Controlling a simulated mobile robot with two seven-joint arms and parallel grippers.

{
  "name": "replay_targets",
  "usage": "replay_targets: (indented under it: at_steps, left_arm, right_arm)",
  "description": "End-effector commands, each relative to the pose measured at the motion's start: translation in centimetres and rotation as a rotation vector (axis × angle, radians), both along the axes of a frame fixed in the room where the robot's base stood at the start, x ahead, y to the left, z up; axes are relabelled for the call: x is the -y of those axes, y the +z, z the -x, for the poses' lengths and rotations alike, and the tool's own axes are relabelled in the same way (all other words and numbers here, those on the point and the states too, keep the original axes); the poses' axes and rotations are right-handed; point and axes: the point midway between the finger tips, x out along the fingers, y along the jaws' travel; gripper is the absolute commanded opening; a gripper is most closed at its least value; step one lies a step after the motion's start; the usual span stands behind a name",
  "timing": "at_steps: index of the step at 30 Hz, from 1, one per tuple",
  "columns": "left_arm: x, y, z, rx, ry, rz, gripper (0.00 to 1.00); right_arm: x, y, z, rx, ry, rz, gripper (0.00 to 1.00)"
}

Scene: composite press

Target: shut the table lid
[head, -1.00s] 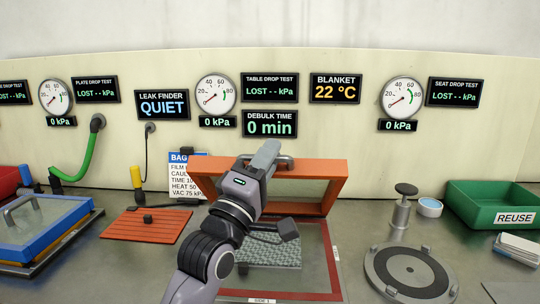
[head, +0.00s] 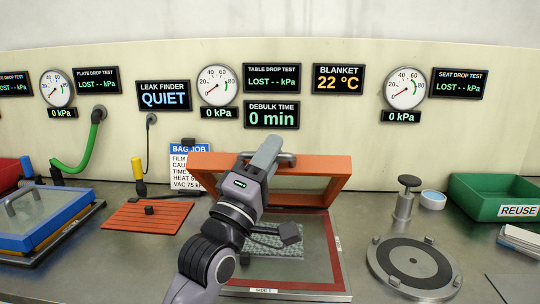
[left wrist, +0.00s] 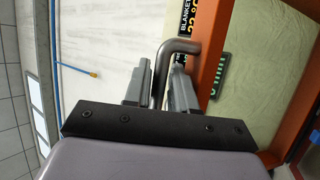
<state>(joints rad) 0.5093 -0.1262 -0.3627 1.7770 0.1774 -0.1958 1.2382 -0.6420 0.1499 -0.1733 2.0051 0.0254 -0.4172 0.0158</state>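The table lid (head: 330,163) is an orange-red frame, raised and tilted open over the table's base. Its bent metal handle (head: 288,159) is on the upper edge, and it also shows in the left wrist view (left wrist: 184,46). My left gripper (head: 268,150) is at this handle. In the left wrist view its two fingers (left wrist: 160,85) lie close on either side of the handle bar, shut on it. The red-edged base (head: 335,262) lies below with a grey textured piece (head: 275,245) on it, partly hidden by my arm. My right gripper is not in view.
A blue lidded box (head: 45,222) and an orange ribbed plate (head: 165,216) stand to the left. A round grey disc fixture (head: 385,262), a metal post with a knob (head: 404,205) and a green bin (head: 480,205) stand to the right. Gauges and displays line the back panel.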

Motion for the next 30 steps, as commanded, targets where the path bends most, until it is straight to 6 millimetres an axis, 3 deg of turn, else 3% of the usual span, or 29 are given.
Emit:
replay_targets:
  at_steps: [5,18,29,30]
  left_arm:
    - [-0.4,-0.6,0.7,-0.002,0.001,0.000,0.25]
    - [-2.5,-3.4,5.1,-0.001,0.001,-0.001,0.25]
    - [-2.7,-3.6,5.6,0.000,0.000,0.000,0.25]
    - [-2.7,-3.6,5.6,0.000,0.000,0.000,0.19]
  right_arm:
    - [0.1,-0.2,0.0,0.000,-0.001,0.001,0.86]
    - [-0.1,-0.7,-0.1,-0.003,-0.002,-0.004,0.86]
    - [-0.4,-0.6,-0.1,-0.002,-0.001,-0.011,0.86]
    - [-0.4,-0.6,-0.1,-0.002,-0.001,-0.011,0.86]
